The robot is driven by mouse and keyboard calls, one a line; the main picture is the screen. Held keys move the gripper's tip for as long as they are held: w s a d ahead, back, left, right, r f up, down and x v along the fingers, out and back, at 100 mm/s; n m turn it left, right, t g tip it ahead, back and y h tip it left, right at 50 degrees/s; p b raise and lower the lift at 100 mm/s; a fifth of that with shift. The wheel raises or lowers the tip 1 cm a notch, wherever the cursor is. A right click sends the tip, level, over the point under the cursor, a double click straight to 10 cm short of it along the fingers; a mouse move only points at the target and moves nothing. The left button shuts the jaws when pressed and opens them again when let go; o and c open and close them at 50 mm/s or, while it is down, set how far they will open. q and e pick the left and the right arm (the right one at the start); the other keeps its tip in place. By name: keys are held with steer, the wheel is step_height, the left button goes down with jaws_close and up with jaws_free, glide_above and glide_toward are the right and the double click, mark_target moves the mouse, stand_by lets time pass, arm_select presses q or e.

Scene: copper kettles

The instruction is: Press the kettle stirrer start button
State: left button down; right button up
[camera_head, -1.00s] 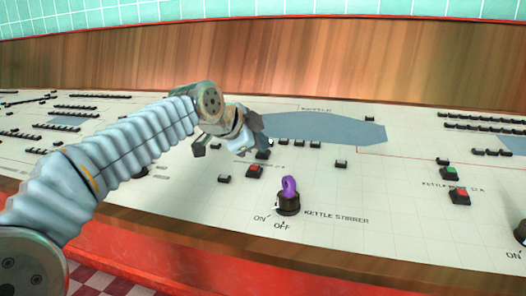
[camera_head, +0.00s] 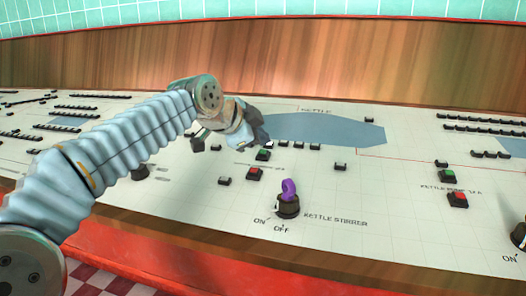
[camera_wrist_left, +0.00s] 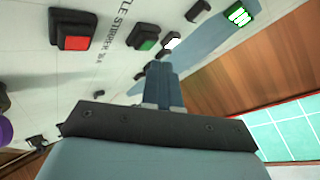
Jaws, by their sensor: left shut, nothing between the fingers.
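The green button (camera_head: 263,154) sits on the pale slanted panel, just above a red button (camera_head: 254,173). In the left wrist view, the green button (camera_wrist_left: 147,43) is on a black base beside partly visible lettering that includes "STIRRER", with the red button (camera_wrist_left: 75,42) to its left. My left gripper (camera_head: 262,136) is above the panel, close behind the green button in the head view. Its fingers (camera_wrist_left: 160,68) are together and empty. They look apart from the green button, though the exact gap is hard to judge. My right gripper is not in view.
Another green button (camera_head: 447,176) and red button (camera_head: 458,199) are at the right. A lit green indicator (camera_wrist_left: 240,15) shows in the wrist view.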

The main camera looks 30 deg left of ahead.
arm_select(q)
steer(key=r+p, duration=0.1)
steer(key=r, duration=0.1)
steer(key=s+r+p, duration=0.1)
steer(key=r+p, duration=0.1)
steer(key=shift+d+r, duration=0.1)
steer(key=shift+r, duration=0.25)
stand_by(0.5)
